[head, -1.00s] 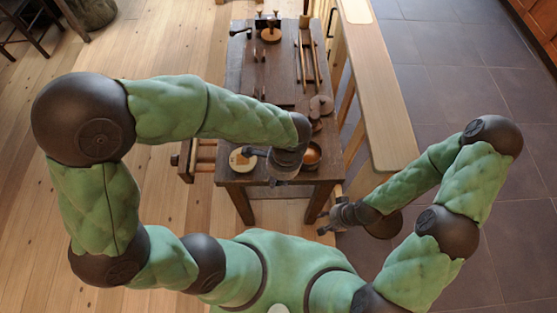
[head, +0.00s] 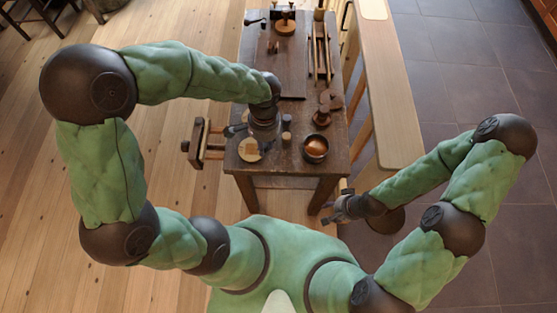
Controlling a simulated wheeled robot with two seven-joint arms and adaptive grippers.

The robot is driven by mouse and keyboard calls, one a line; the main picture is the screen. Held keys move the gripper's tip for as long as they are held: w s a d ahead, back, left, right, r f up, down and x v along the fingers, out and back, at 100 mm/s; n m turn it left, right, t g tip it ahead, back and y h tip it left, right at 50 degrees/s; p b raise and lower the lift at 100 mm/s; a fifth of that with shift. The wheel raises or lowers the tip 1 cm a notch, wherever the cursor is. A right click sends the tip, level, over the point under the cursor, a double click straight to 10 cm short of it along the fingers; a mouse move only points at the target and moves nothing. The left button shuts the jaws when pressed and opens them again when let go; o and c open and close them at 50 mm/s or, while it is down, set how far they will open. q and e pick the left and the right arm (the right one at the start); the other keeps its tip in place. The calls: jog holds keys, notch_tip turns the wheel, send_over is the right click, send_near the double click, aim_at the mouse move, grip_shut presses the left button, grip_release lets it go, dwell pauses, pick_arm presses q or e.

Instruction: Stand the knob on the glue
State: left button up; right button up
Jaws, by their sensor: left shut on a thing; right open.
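My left gripper (head: 255,138) is over the near left part of the bench, seen from above and behind. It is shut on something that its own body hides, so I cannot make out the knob. A round pale disc (head: 249,151), which may carry the glue, lies on the bench at the near left corner, just below the gripper in the picture. Whether the held thing touches the disc is hidden. My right gripper (head: 333,210) is open and empty, off the bench's near right corner.
The dark bench (head: 270,165) holds a bowl with copper-coloured contents (head: 315,147), a small upright piece (head: 287,121), turned brown pieces (head: 322,117) and a long tool tray (head: 321,55). A vise (head: 196,146) juts out left. A pale ledge (head: 385,90) runs along the right.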

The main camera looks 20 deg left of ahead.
aim_at(251, 150)
pick_arm(q)
jog(key=a, duration=0.2)
jog(key=w+a+n, duration=0.1)
jog(key=w+a+f+n, duration=0.1)
jog(key=a, duration=0.1)
jog(key=shift+w+a, duration=0.1)
jog(key=shift+a, duration=0.25)
jog(key=shift+f+b, duration=2.55)
jog(key=shift+f, duration=0.8)
jog(key=o, duration=0.9)
jog(key=shift+o, duration=0.2)
jog(key=o, duration=0.3)
jog(key=shift+r, duration=0.1)
